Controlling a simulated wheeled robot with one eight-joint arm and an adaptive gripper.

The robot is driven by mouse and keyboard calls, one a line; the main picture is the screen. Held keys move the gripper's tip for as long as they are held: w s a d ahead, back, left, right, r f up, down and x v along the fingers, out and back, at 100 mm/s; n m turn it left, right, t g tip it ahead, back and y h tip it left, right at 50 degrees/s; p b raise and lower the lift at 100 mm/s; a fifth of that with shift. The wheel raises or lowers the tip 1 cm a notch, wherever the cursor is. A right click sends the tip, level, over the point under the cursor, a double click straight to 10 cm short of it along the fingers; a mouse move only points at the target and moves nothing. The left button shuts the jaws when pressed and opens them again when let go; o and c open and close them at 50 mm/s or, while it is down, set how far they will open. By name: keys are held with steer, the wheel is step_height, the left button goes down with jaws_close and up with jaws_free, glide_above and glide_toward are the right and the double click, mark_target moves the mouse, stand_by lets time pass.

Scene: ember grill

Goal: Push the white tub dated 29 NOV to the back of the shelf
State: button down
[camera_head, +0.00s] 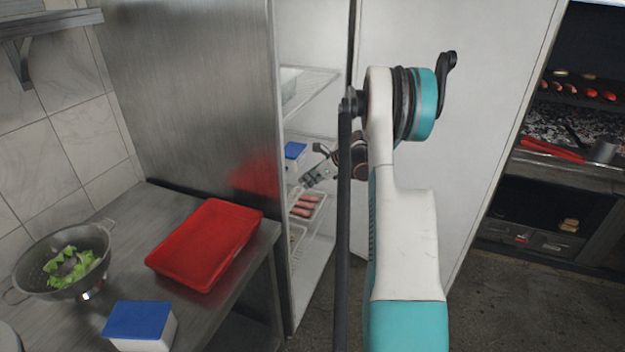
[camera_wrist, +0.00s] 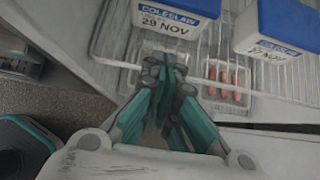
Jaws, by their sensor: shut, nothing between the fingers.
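The white tub dated 29 NOV (camera_wrist: 168,27), labelled COLESLAW, stands on a wire shelf (camera_wrist: 108,45) in the wrist view, its label facing my gripper. My gripper (camera_wrist: 166,72) is shut and empty, its fingertips just in front of the label side; I cannot tell whether they touch. A second blue-lidded tub (camera_wrist: 278,27) stands to the right, its date hard to read. In the head view my gripper (camera_head: 312,178) reaches into the open fridge beside a blue-lidded tub (camera_head: 294,152); which tub that is I cannot tell.
A tray of sausages (camera_head: 304,206) sits on a shelf below. The fridge door (camera_head: 440,110) stands open behind my arm. On the counter are a red tray (camera_head: 207,245), a colander with lettuce (camera_head: 65,260) and another blue-lidded tub (camera_head: 140,325). A grill (camera_head: 575,125) is at right.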

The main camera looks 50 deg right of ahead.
steer(key=w+f, duration=0.1)
steer(key=w+a+f+b, duration=0.1)
steer(key=w, duration=0.1)
steer(key=w+a+f, duration=0.1)
steer(key=w, duration=0.1)
steer(key=shift+w+a+f+b, duration=0.15)
steer(key=shift+w+a+b, duration=0.1)
steer(key=shift+b, duration=0.1)
steer(key=shift+w+a, duration=0.15)
steer(key=shift+w, duration=0.4)
steer(key=w+a, duration=0.1)
steer(key=w, duration=0.2)
steer(key=w+a, duration=0.2)
steer(key=w, duration=0.2)
steer(key=w+a, duration=0.1)
steer(key=w, duration=0.3)
steer(key=shift+a, duration=0.3)
